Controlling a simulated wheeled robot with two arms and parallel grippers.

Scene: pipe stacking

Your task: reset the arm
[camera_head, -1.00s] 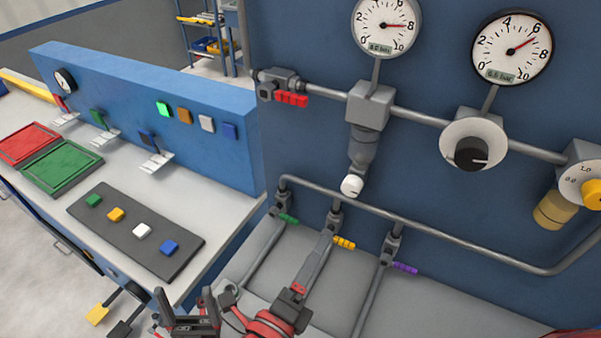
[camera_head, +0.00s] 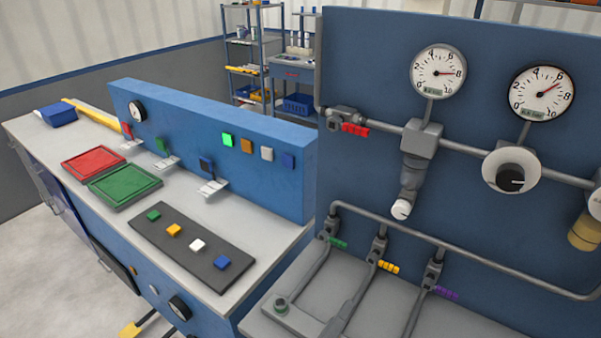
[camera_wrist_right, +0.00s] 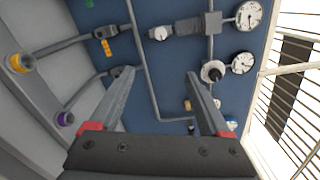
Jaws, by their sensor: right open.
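My right gripper (camera_wrist_right: 159,76) is open in the right wrist view, its two grey fingers spread with nothing between them. Red pads show at the finger bases. The fingers point toward the blue pipe panel (camera_wrist_right: 190,120), and I cannot tell the distance. My left gripper is not in view.
The blue panel (camera_head: 380,80) carries gauges, pipes and a red valve handle (camera_head: 354,129). Below are green, yellow (camera_head: 388,267) and purple handles. On the left bench are a red tray (camera_head: 94,162), a green tray (camera_head: 124,185) and a button plate (camera_head: 190,247). Shelves (camera_head: 250,60) stand behind.

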